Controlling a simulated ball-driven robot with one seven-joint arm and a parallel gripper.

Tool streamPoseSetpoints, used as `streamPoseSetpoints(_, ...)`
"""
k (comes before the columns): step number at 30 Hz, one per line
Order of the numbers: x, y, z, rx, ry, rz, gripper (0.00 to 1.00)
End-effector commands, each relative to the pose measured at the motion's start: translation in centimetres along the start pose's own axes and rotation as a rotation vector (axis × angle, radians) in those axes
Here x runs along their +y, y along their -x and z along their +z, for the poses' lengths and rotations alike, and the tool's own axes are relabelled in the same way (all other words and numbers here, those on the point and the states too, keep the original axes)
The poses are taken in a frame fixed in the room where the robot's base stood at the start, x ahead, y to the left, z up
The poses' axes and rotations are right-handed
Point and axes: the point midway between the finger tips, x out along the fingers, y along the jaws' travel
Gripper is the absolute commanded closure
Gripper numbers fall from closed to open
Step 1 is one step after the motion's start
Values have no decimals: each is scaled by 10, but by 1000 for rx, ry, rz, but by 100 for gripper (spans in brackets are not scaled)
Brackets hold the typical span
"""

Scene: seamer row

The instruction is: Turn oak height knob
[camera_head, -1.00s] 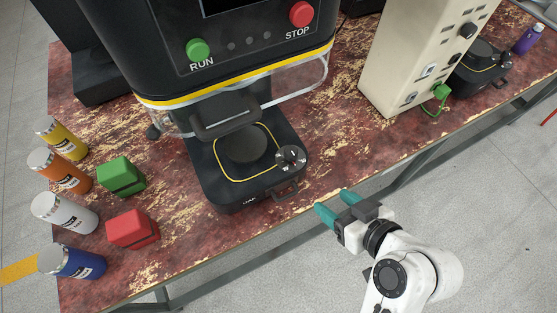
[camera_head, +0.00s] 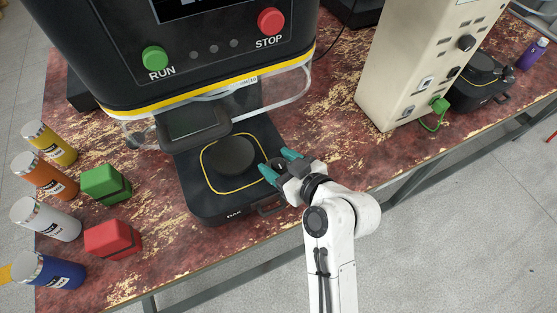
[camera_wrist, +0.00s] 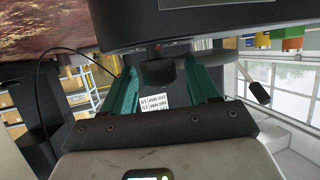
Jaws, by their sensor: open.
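The oak machine's black base (camera_head: 205,205) stands on the table with "OAK" lettering on its front edge. Its height knob is at the right front corner, mostly hidden by my gripper in the head view. My gripper (camera_head: 276,163) reaches in from the right with its two teal fingers apart, one on each side of the knob's place. In the wrist view a dark block (camera_wrist: 157,73), seemingly the knob, sits between the open fingers. I cannot tell whether the fingers touch it. A white label with millimetre figures (camera_wrist: 157,101) shows beyond.
The machine's head with a green RUN button (camera_head: 154,58) and a red STOP button (camera_head: 271,21) overhangs the base. A cream cabinet (camera_head: 395,70) stands to the right. Green (camera_head: 105,184) and red (camera_head: 112,240) blocks and several bottles stand left.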

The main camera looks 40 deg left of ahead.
Motion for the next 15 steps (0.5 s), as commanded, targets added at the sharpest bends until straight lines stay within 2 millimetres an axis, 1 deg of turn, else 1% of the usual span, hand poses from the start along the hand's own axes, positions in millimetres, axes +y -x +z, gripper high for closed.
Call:
streamPoseSetpoints(3,0,-4,0,0,1,1,41)
streamPoseSetpoints(10,0,-4,0,0,0,1,41)
streamPoseSetpoints(15,0,-4,0,0,0,1,57)
